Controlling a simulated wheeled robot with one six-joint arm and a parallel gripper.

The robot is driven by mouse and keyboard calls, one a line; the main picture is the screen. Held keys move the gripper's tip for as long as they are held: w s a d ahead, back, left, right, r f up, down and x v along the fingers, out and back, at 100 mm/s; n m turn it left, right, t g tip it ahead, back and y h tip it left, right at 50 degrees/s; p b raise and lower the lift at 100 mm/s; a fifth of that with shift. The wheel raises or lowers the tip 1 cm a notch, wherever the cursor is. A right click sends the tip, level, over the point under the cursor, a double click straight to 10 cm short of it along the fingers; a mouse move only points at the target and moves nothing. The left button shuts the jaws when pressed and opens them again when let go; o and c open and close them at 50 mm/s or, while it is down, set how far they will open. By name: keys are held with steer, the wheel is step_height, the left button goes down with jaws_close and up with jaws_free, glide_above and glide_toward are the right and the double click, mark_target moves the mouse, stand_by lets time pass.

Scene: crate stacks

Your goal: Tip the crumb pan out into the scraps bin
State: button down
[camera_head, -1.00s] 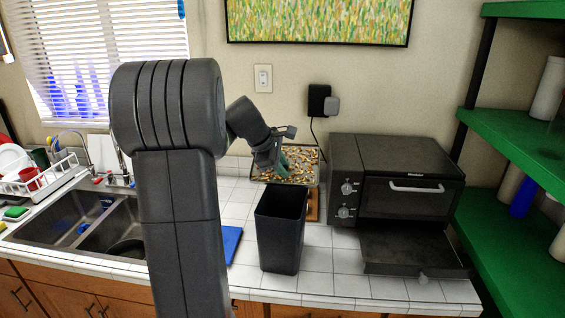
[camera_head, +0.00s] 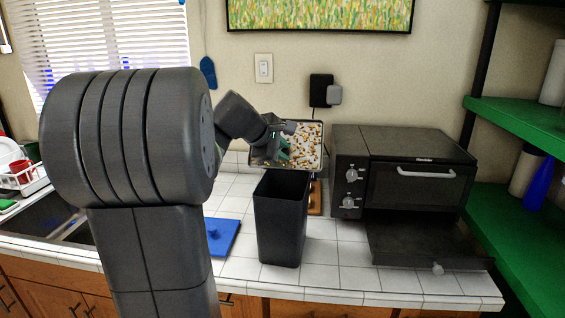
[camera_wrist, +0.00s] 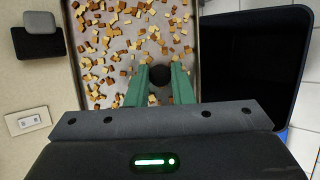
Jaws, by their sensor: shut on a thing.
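The crumb pan (camera_head: 305,150) is a shallow metal tray covered with brown and tan crumbs. My gripper (camera_head: 280,150) is shut on it and holds it up behind and above the bin, with its crumb side facing the head camera. In the wrist view the green fingers (camera_wrist: 160,84) close on a dark round knob among the crumbs of the pan (camera_wrist: 130,30). The scraps bin (camera_head: 281,225) is a tall, black, open container on the tiled counter. In the wrist view the bin (camera_wrist: 250,60) is right beside the pan. Crumbs are still in the pan.
A toaster oven (camera_head: 405,180) with its lower tray pulled out (camera_head: 430,245) stands right of the bin. A blue board (camera_head: 222,236) lies left of it. A wooden board (camera_head: 315,198) shows behind. Green shelves (camera_head: 525,120) are at the right, a sink (camera_head: 45,220) at the left.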

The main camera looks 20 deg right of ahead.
steer(key=shift+s+a+f+m+t+h+b, duration=0.15)
steer(key=shift+t+h+b, duration=0.25)
steer(key=shift+b, duration=1.55)
steer(key=shift+s+a+m+t+h+b, duration=0.1)
steer(key=shift+s+m+t+h+b, duration=0.2)
steer(key=shift+b, duration=1.6)
steer(key=shift+r+t+b, duration=0.3)
steer(key=shift+r+b, duration=0.05)
steer(key=shift+b, duration=0.3)
steer(key=shift+s+a+t+h+b, duration=0.25)
steer(key=shift+t+h+b, duration=0.3)
steer(key=shift+b, duration=1.9)
